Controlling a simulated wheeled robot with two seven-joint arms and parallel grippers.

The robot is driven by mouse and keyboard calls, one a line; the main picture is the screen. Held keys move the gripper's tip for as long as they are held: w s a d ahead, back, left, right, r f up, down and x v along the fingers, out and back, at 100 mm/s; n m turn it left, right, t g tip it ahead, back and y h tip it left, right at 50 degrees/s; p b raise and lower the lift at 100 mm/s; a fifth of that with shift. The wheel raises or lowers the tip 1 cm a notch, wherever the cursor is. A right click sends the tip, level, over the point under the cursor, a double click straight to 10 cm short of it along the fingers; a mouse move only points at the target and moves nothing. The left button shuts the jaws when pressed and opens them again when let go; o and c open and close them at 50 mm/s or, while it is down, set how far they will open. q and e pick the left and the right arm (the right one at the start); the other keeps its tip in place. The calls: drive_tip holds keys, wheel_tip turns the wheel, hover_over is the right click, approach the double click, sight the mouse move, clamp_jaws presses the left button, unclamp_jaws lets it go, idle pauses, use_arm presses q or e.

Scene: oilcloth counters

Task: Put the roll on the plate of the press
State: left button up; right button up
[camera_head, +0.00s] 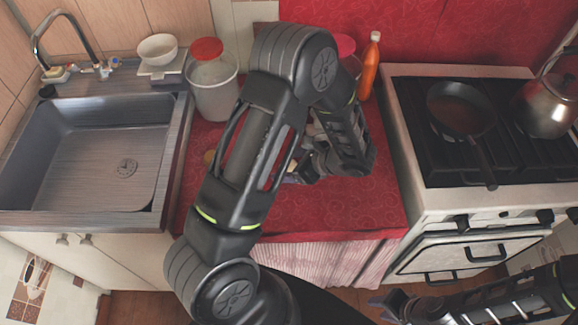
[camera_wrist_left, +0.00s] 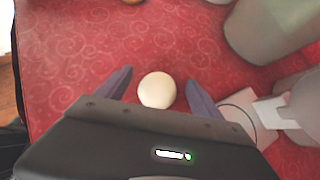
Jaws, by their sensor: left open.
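In the left wrist view a pale, round thing (camera_wrist_left: 157,90), which looks like the roll, lies on the red oilcloth. My left gripper (camera_wrist_left: 159,79) is open, with one finger on each side of it and a gap showing on both sides. In the head view my left arm hides most of this spot. A white, flat piece beside a pale body (camera_wrist_left: 273,113) sits right of the gripper in the wrist view; I cannot tell if it is the press. My right gripper (camera_head: 384,307) is low at the right, in front of the counter; its jaw opening is unclear.
A red-lidded grey container (camera_head: 213,95) and an orange bottle (camera_head: 370,68) stand at the back. The sink (camera_head: 95,150) is left; the stove with a pan (camera_head: 460,108) and kettle (camera_head: 548,108) is right. The front-right oilcloth is clear.

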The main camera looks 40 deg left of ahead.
sight(289, 168)
use_arm(q)
drive_tip(key=shift+c, duration=0.6)
drive_tip(key=c, duration=1.4)
drive_tip(key=shift+c, duration=0.2)
drive_tip(key=shift+r, duration=0.15)
wheel_tip(289, 168, up, 10)
drive_tip(key=b, duration=0.1)
